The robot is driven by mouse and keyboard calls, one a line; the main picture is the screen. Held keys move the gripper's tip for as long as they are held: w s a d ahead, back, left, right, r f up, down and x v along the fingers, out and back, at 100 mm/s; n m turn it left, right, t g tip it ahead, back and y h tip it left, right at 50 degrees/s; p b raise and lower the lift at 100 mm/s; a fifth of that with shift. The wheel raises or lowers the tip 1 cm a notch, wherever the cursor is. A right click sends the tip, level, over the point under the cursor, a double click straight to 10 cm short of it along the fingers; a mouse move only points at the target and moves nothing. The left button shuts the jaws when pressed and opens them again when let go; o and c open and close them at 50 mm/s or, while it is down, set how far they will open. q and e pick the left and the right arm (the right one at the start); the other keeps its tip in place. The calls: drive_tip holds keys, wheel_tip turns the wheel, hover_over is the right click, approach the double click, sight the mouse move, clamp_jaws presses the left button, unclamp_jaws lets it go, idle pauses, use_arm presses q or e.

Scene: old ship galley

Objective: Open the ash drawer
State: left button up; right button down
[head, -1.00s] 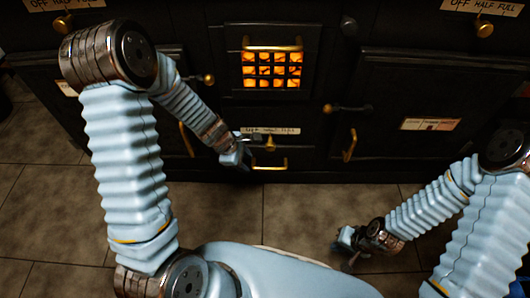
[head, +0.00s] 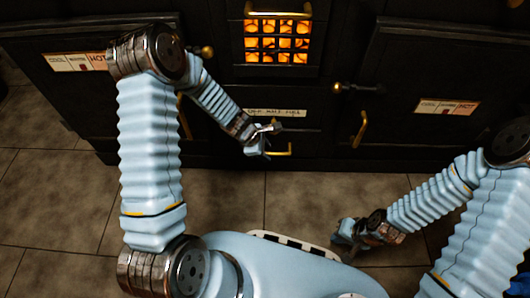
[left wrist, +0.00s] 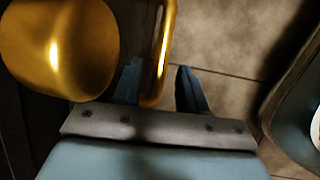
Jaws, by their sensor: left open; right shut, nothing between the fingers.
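The ash drawer (head: 302,138) is a dark front below the glowing fire grate, with a paper label above it. It looks closed in the head view. Its brass handle (head: 284,153) is a low bar, partly hidden by my left gripper (head: 268,142). In the left wrist view my left gripper (left wrist: 160,88) is open, and the brass handle bar (left wrist: 163,45) passes between its fingers, close to the left one. A large brass knob (left wrist: 60,45) sits just left of the fingers there. My right gripper (head: 343,236) is shut and empty over the floor, away from the stove.
The fire grate (head: 277,44) glows above the drawer. Dark oven doors (head: 425,75) with brass handles stand on both sides; the right door's handle (head: 361,130) juts out near the drawer. The tiled floor (head: 225,205) in front of the stove is clear.

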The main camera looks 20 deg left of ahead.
use_arm(q)
clamp_jaws()
idle(0.3)
